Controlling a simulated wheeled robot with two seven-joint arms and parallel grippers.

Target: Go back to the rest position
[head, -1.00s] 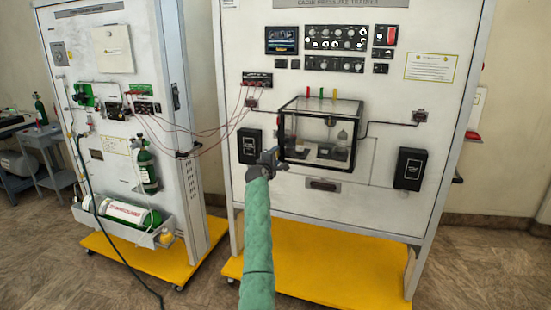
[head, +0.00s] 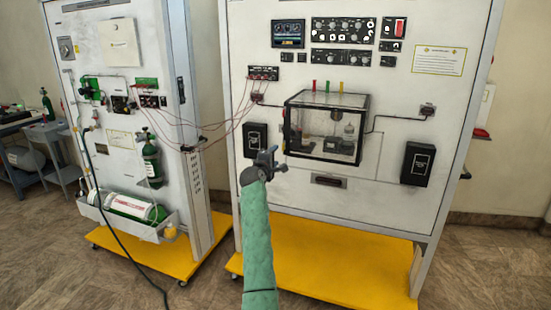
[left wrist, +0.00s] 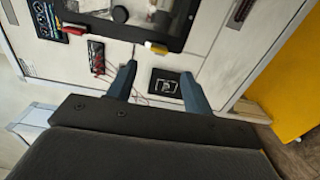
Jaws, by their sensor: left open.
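My left gripper (head: 268,159) is in front of the large white trainer panel (head: 240,200), just left of the lower left corner of the clear chamber box (head: 326,128). My left arm, in a green sleeve, reaches up to it from the bottom of the head view. In the left wrist view the two fingers (left wrist: 158,88) stand apart with nothing between them. The black box (head: 255,140) on the panel is behind and left of the gripper, and it shows beyond the fingers in the left wrist view (left wrist: 166,83). My right gripper is not in view.
A second white panel (head: 125,60) with green cylinders (head: 150,160) stands at the left. Both panels sit on yellow wheeled bases (head: 320,265). Thin red leads (head: 215,125) run between the panels, and a dark hose (head: 110,225) hangs to the floor. Another black box (head: 418,163) is at the right.

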